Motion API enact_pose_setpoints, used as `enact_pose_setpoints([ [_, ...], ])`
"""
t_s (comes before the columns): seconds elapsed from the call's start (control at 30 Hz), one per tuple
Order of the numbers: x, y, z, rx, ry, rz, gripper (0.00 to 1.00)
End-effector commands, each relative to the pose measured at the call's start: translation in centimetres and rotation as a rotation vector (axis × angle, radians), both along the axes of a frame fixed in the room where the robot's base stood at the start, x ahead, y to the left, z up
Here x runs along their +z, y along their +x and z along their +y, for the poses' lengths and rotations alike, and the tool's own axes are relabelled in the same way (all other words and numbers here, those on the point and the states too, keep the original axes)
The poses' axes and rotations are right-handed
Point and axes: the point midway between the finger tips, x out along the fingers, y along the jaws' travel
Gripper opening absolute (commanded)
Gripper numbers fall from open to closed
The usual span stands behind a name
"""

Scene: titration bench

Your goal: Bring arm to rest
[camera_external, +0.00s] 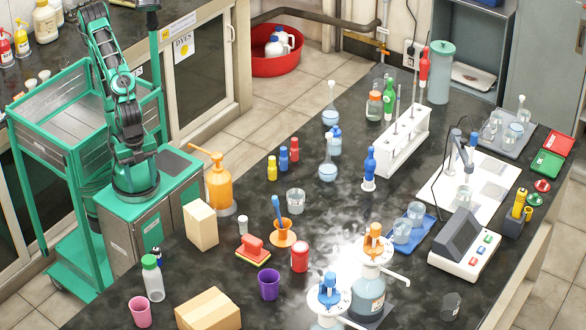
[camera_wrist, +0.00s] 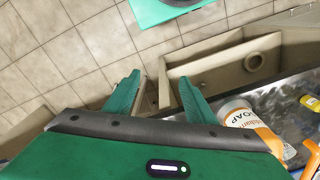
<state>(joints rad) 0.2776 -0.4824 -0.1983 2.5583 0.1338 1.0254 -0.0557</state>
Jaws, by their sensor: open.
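My arm (camera_external: 122,100) stands raised on its green base at the left in the external view, beside the bench. Its upper end runs to the top edge of that view, and I cannot make out the gripper there. In the wrist view, my gripper (camera_wrist: 161,78) has its two green fingers spread apart with nothing between them. Beyond the fingertips are the tiled floor and a beige bench side. No object touches the fingers.
The dark bench (camera_external: 262,222) is crowded with glassware and bottles. An orange pump bottle (camera_external: 219,185) and cream box (camera_external: 201,226) stand near my base. Tiled floor (camera_external: 245,140) behind is clear.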

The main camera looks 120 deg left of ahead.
Motion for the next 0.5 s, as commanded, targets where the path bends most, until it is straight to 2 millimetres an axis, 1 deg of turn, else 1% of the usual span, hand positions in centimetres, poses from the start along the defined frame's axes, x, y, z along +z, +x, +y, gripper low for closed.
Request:
enact_pose_setpoints([
  [0.1,0.04,-1.07,0.43,-0.029,0.002,0.021,0.5],
  [0.17,0.05,-1.31,0.5,-0.038,0.003,0.026,0.5],
  [0.5,0.04,-1.4,0.49,-0.042,0.003,0.028,0.5],
])
